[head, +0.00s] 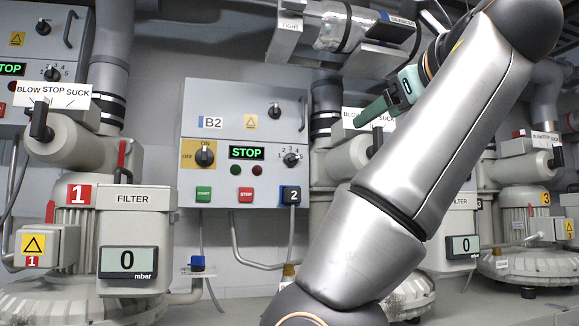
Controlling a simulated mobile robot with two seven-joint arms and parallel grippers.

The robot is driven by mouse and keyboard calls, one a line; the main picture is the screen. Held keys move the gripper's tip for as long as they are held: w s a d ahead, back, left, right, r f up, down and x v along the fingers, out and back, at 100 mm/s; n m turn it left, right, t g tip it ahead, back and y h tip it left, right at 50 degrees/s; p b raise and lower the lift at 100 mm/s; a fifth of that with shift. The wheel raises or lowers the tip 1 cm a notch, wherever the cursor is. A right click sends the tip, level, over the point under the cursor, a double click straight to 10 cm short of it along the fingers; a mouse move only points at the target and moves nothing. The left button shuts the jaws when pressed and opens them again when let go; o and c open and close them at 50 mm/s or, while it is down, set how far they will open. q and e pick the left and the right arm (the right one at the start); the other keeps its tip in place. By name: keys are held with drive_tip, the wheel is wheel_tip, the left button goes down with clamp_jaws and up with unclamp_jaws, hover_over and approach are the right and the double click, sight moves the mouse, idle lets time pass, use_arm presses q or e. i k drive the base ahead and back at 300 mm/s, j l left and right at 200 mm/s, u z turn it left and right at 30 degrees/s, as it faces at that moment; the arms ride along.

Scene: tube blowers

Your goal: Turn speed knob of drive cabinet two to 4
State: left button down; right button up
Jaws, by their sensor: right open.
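Drive cabinet two is the grey box (226,105) marked B2 on the back wall, in the middle of the head view. Its speed knob (291,159) is a small black knob at the lower right of its face, inside a ring of numbers; its exact setting is too small to read. The cabinet's display (247,153) reads STOP in green. My right gripper (366,128), with green fingers, is open and empty to the right of the cabinet, a little above the knob's height and apart from it. My left gripper is not in view.
The cabinet also has an OFF/ON switch (205,155), a green START button (203,194) and a red STOP button (246,195). Blower 1's filter box (137,222) stands front left. My right arm covers much of blower two. An overhead pipe (345,28) runs above.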

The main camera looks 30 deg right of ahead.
sight(291, 159)
drive_tip(key=i+l, duration=0.15)
drive_tip(key=i, duration=0.2)
drive_tip(key=i+l, duration=0.2)
drive_tip(key=i, duration=0.15)
drive_tip(key=i+l, duration=0.15)
drive_tip(key=i, duration=0.25)
